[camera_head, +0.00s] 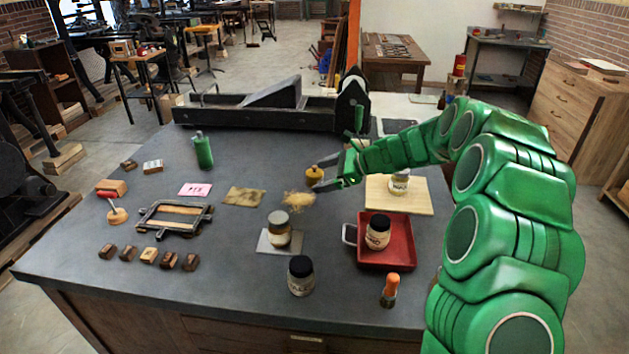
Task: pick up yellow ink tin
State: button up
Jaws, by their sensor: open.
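A small round yellow item (314,176), which looks like the yellow ink tin, stands on the dark table beyond the middle. A small darker bit shows on its top. Nothing is seen held.
A straw-coloured pile (298,201) lies just in front. A wooden board (418,203) lies right. A long black press (250,112) spans the back.

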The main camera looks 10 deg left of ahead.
aim_at(319, 179)
jog(key=w+d+f+m+t, duration=0.1)
jog(key=w+f+m, duration=0.1)
jog(key=w, duration=0.1)
jog(key=w+d+f+m+t, duration=0.1)
jog(key=w+f, duration=0.2)
jog(key=w, duration=0.1)
jog(key=w+d+f+m, duration=0.1)
jog(key=w+f+m, duration=0.1)
jog(key=w, duration=0.2)
jog(key=shift+w+f+m+t, duration=0.1)
jog(key=shift+f+m+t, duration=0.2)
jog(key=shift+f+t, duration=0.1)
jog(key=shift+w+d+f+x, duration=0.1)
jog(key=shift+x, duration=1.25)
jog(key=shift+w+d+f+x, duration=0.1)
jog(key=shift+x, duration=1.2)
jog(key=shift+d+f+x, duration=0.1)
jog(key=shift+x, duration=1.25)
jog(key=shift+c, duration=0.5)
jog(key=c, duration=1.2)
